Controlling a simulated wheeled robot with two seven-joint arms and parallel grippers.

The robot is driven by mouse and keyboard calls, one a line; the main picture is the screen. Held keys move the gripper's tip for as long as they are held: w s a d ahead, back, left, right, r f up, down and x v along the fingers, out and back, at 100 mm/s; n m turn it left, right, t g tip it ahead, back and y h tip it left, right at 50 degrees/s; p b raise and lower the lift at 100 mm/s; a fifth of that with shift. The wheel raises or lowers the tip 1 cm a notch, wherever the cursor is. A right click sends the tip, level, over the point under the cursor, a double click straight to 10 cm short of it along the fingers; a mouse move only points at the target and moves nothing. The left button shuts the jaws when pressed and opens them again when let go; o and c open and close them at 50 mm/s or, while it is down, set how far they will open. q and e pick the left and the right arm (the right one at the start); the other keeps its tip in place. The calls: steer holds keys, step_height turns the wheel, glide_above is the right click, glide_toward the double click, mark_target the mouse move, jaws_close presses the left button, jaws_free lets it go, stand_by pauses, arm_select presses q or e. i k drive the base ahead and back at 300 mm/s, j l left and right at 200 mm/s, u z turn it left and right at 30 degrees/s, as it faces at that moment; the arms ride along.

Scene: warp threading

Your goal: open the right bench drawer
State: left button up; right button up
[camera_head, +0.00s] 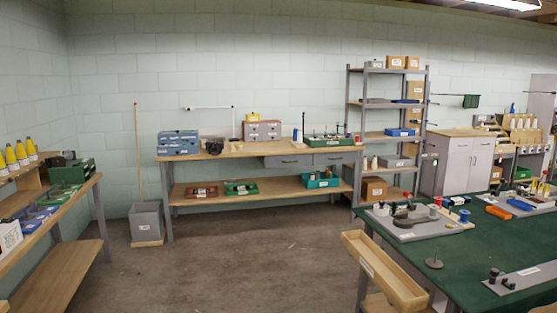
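The workbench (240,152) stands against the far wall, with a wooden top and grey legs. Two grey drawers hang under the right half of its top. The right bench drawer (336,158) looks shut, its front about level with the left bench drawer (288,161). A small dark handle seems to show on each front. Neither of my grippers is in this view.
Open floor (260,245) lies before the bench. A green-topped table (470,245) fills the right foreground, with a wooden tray (385,272) at its left edge. A grey bin (146,222) stands left of the bench, a shelf rack (388,130) right.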

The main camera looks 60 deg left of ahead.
mark_target(327, 153)
steer(key=u, duration=1.7)
steer(key=i+j+u, duration=0.25)
steer(key=i, duration=0.15)
steer(key=i+j+u, duration=0.15)
steer(key=i+u, duration=0.15)
steer(key=i+j+u, duration=0.1)
steer(key=i+u, duration=0.15)
steer(key=i, duration=2.45)
steer(key=i+l+z, duration=0.15)
steer(key=i+z, duration=0.15)
steer(key=i, duration=0.2)
steer(key=i+z, duration=0.25)
steer(key=i, duration=0.3)
steer(key=i+j+z, duration=0.1)
steer(key=i+z, duration=0.2)
steer(key=i, duration=0.2)
steer(key=i+j+z, duration=0.3)
steer(key=i, duration=0.2)
steer(key=i+j+z, duration=0.3)
steer(key=i, duration=0.2)
steer(key=i+j+z, duration=0.15)
steer(key=i+z, duration=0.25)
steer(key=i+j+z, duration=0.4)
steer(key=i, duration=0.2)
steer(key=i+j+z, duration=0.8)
steer(key=j, duration=0.25)
